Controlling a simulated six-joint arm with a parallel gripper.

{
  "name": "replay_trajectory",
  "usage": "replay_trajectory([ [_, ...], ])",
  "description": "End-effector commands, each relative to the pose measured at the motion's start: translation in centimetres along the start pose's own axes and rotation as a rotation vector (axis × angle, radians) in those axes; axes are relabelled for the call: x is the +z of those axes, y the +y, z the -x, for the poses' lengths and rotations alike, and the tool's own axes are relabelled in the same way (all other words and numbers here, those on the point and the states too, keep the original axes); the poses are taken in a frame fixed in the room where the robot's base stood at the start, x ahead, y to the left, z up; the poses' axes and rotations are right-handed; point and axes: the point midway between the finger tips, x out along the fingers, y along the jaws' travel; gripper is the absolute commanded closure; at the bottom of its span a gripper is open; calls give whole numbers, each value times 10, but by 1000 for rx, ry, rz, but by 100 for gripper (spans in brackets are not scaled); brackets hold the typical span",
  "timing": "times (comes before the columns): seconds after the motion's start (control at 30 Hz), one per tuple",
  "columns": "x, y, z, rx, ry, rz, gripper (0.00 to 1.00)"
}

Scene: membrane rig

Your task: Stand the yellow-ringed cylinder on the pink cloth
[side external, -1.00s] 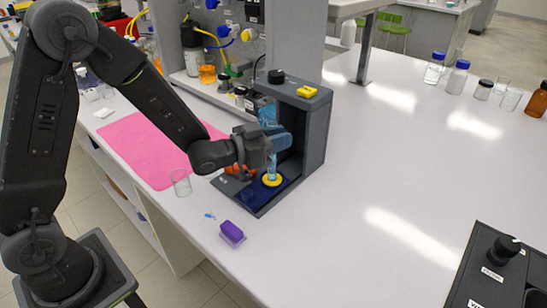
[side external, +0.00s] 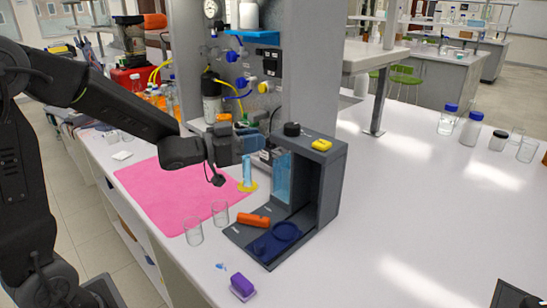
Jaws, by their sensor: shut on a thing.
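The yellow-ringed cylinder (side external: 247,172) is pale blue and upright, with the yellow ring (side external: 248,186) around its foot. My gripper (side external: 246,146) is shut on its upper part, left of the dark rig (side external: 330,180). The pink cloth (side external: 165,190) lies flat on the bench. The cylinder's foot appears over the cloth's right part, near the rig. I cannot tell whether it touches the cloth or hangs just above it. The gripper's fingers hide the cylinder's top.
Two clear glasses (side external: 193,232) (side external: 220,213) stand at the cloth's front edge. A purple block (side external: 242,285) lies in front. The cloth's middle and left are bare.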

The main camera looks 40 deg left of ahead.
Motion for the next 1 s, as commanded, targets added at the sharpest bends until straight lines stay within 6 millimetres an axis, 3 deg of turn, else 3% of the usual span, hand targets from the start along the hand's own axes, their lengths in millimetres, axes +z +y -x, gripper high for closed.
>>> replay_trajectory([
  [0.2, -10, -12, 10, 0, 2, -1, 100],
  [0.47, -3, -24, 29, 128, -1, 0, 100],
  [0.57, 5, -30, 52, 258, -2, 3, 100],
  [0.9, 30, -41, 157, 677, -1, 5, 100],
  [1.0, 32, -43, 177, 741, 0, 2, 100],
])
